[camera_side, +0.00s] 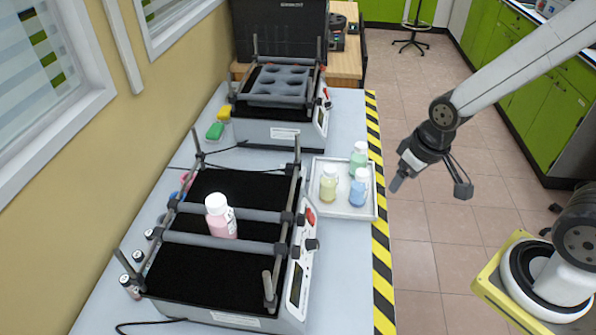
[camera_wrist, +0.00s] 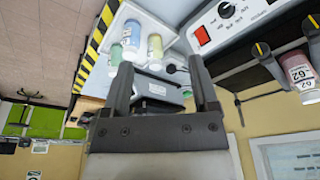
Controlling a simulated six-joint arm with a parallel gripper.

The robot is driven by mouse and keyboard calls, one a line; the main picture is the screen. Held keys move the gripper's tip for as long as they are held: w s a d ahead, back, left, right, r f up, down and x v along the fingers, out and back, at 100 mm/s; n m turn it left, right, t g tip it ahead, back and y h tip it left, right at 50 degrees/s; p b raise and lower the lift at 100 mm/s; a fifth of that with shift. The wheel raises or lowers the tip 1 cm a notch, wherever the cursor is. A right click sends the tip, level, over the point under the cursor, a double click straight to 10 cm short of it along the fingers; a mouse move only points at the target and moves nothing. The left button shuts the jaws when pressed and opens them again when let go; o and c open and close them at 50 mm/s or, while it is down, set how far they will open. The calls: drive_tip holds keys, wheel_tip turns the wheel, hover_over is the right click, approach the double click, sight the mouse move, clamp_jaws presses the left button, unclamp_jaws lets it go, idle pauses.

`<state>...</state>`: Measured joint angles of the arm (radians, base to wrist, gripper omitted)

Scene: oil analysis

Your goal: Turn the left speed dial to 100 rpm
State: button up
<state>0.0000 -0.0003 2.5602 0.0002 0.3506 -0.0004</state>
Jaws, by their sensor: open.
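The nearer shaker's control panel (camera_side: 300,270) faces right in the side view, with a dark dial (camera_side: 312,244) and a red switch (camera_side: 311,214). In the wrist view, a black dial (camera_wrist: 226,10) and the red switch (camera_wrist: 202,36) show at the top right. The dial's setting is too small to read. The farther shaker (camera_side: 285,132) has its own panel, small at its right end. My gripper (camera_side: 430,185) is open and empty, over the floor side right of the bench, apart from both shakers. Its two fingers (camera_wrist: 160,64) stand wide apart in the wrist view.
A white tray (camera_side: 345,210) with green, blue and yellow bottles stands between the panel and my gripper. A pink bottle (camera_side: 221,222) stands between bars on the nearer shaker. Upright posts rise from both shakers. Striped tape (camera_side: 383,290) marks the bench edge.

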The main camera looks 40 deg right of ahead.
drive_tip(key=shift+w, duration=0.1)
drive_tip(key=n+g+y, duration=0.1)
drive_tip(key=n+g, duration=0.3)
drive_tip(key=n, duration=0.5)
hover_over(316, 243)
drive_tip(key=w+d, duration=0.1)
wheel_tip(316, 243, down, 13)
drive_tip(key=shift+f, duration=0.2)
drive_tip(key=shift+s+a+f, duration=0.15)
drive_tip(key=shift+f, duration=1.1)
drive_tip(key=shift+s+a+f, duration=0.1)
drive_tip(key=shift+s+f, duration=0.05)
drive_tip(key=shift+f, duration=1.1)
drive_tip(key=shift+s+a+f, duration=0.15)
drive_tip(key=shift+f, duration=1.1)
clamp_jaws()
